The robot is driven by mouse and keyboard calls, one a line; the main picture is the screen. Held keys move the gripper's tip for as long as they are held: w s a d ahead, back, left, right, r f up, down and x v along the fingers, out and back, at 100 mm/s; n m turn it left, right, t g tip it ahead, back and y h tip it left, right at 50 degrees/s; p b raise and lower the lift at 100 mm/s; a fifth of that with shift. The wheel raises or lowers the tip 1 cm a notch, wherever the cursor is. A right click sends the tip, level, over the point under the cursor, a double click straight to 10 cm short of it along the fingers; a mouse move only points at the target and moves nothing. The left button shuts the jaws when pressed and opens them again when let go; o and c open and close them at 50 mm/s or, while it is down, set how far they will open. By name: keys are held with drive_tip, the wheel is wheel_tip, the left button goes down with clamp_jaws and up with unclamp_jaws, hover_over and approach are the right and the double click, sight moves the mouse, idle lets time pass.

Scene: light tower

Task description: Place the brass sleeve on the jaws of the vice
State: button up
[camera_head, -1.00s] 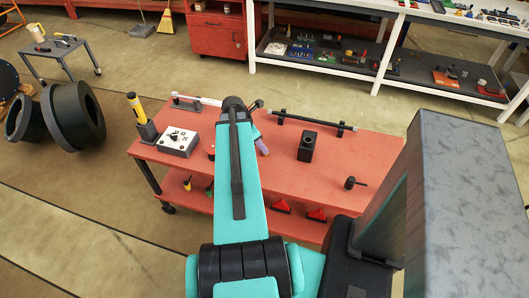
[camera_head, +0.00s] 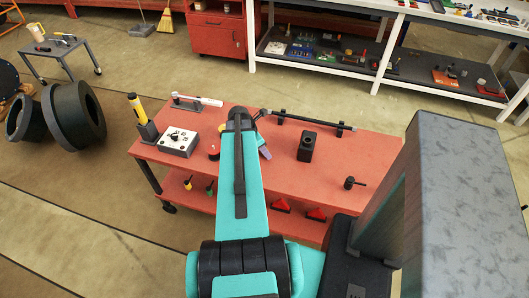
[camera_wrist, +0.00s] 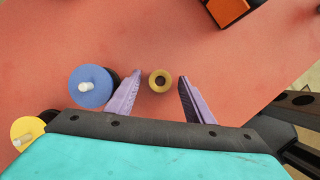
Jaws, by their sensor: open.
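The brass sleeve (camera_wrist: 160,81) is a small ring with a dark bore, seen end-on above the red tabletop in the wrist view. My gripper (camera_wrist: 160,77) is open, with one purple finger on each side of the sleeve and a visible gap to both. I cannot tell the height of the fingertips relative to it. In the head view the arm hides the sleeve, and only a purple finger (camera_head: 265,152) shows. I cannot identify the vice with certainty in either view.
Left of the fingers are a blue disc (camera_wrist: 91,88) and a yellow disc (camera_wrist: 27,130). The red table (camera_head: 290,185) also holds a black block (camera_head: 306,147), a small black piece with a handle (camera_head: 351,183), a grey dial box (camera_head: 178,141) and a long dark bar (camera_head: 305,121).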

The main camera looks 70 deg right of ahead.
drive_tip(key=shift+c, duration=0.5)
clamp_jaws()
drive_tip(key=shift+r, duration=0.2)
